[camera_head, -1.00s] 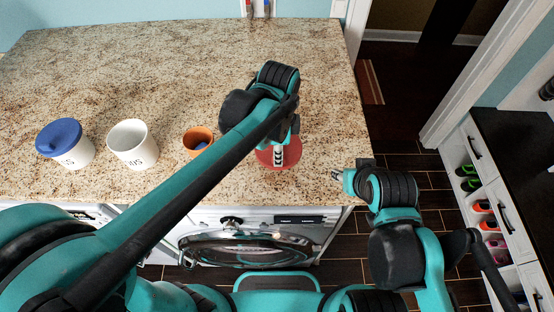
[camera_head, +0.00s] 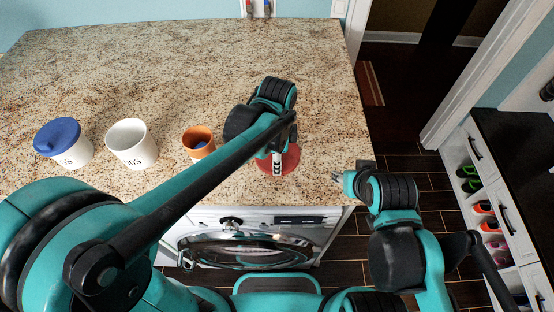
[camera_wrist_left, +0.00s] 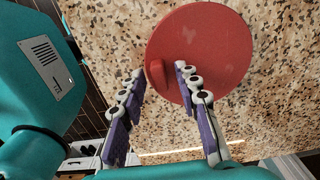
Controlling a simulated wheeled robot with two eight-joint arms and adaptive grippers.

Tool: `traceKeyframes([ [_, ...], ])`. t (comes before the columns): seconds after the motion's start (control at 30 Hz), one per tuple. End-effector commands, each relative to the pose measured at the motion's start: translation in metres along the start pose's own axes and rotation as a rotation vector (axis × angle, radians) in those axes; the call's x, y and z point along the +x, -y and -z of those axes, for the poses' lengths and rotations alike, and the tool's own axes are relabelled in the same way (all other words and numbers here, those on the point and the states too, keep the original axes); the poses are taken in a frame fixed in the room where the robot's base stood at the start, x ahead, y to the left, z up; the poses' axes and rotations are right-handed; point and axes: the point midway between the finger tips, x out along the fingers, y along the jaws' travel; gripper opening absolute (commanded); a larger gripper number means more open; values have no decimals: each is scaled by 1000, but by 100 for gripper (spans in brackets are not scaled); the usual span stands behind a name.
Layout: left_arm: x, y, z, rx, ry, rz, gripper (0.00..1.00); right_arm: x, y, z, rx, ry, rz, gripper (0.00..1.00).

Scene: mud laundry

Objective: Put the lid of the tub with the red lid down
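The round red lid (camera_head: 291,163) lies on the counter near its front right corner, partly hidden by my left gripper (camera_head: 277,163). The left wrist view shows the lid (camera_wrist_left: 215,45) with its small red knob (camera_wrist_left: 156,74) near the edge. There my left gripper (camera_wrist_left: 160,72) is open, its fingertips either side of the knob with small gaps visible. A white tub without a lid (camera_head: 131,147) stands on the counter to the left, its opening facing up. My right gripper (camera_head: 337,178) is off the counter's right front corner; its opening is too small to tell.
A white tub with a blue lid (camera_head: 58,136) stands left of the open tub. An orange pot (camera_head: 198,136) with something blue inside stands between the open tub and the red lid. The counter behind (camera_head: 180,70) is clear. A washing machine (camera_head: 245,245) is below.

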Motion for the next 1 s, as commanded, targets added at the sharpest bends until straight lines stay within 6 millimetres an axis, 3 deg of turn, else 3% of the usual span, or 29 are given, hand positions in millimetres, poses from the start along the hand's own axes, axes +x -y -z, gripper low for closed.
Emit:
traceKeyframes([
  [0.37, -9, 0, 0, 0, 0, 0, 34, -4, 0, 3, 0, 0, 0, 40],
  [0.8, -98, 0, 0, 0, 0, 0, 34, -15, 0, 11, 0, 0, 0, 40],
  [1.0, -120, 0, 0, 0, 0, 0, 34, -17, 0, 12, 0, 0, 0, 40],
])
